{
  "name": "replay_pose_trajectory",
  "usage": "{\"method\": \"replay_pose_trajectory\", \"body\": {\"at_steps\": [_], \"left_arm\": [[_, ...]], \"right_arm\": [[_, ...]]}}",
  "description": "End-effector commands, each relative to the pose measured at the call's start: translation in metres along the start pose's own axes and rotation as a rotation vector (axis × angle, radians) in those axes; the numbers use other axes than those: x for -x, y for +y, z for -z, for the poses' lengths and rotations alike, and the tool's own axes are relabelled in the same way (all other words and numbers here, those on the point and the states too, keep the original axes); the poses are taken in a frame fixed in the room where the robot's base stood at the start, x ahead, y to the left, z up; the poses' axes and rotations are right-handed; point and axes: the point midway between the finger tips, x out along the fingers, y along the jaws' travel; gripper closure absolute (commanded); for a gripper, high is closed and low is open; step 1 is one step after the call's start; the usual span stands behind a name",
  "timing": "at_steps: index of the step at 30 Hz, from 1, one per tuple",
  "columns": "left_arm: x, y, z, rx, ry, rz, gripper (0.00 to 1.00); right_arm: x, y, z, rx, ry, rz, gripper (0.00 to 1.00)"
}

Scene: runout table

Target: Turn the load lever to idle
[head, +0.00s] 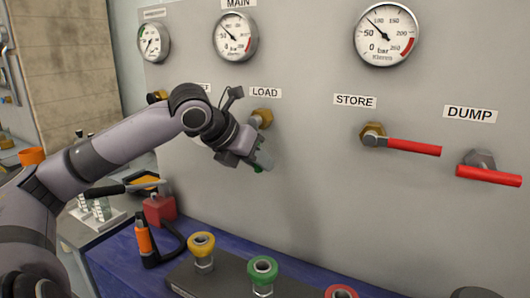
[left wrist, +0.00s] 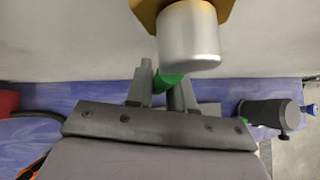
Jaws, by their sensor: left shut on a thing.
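The load lever (head: 258,168) is green and hangs below its brass valve body (head: 263,117), under the LOAD label (head: 265,92). My left gripper (head: 258,160) is at the lever and shut on it, covering most of it in the head view. In the left wrist view the green lever (left wrist: 168,83) shows between the two fingers (left wrist: 163,92), below a silver cap (left wrist: 190,35) on the brass fitting. How far the lever is turned is hard to tell because the gripper hides it. My right gripper is not in view.
Red STORE lever (head: 412,147) and red DUMP lever (head: 488,176) sit to the right on the panel. Gauges (head: 235,37) are above. Below, a grey block carries yellow (head: 201,244) and green (head: 262,269) couplings on the blue bench top. An orange-handled tool (head: 144,240) stands at left.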

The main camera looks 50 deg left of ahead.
Motion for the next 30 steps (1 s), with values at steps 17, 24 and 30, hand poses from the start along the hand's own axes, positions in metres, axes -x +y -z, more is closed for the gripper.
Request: {"method": "replay_pose_trajectory", "body": {"at_steps": [17,24,30], "left_arm": [[0.0019,0.0110,0.0014,-0.100,0.029,-0.099,1.00],[0.0019,0.0112,0.0014,-0.099,0.029,-0.100,1.00],[0.0019,0.0111,0.0013,-0.098,0.028,-0.099,0.57]], "right_arm": [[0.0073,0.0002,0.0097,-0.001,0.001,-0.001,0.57],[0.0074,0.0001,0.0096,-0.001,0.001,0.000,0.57],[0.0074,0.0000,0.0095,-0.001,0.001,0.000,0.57]]}}
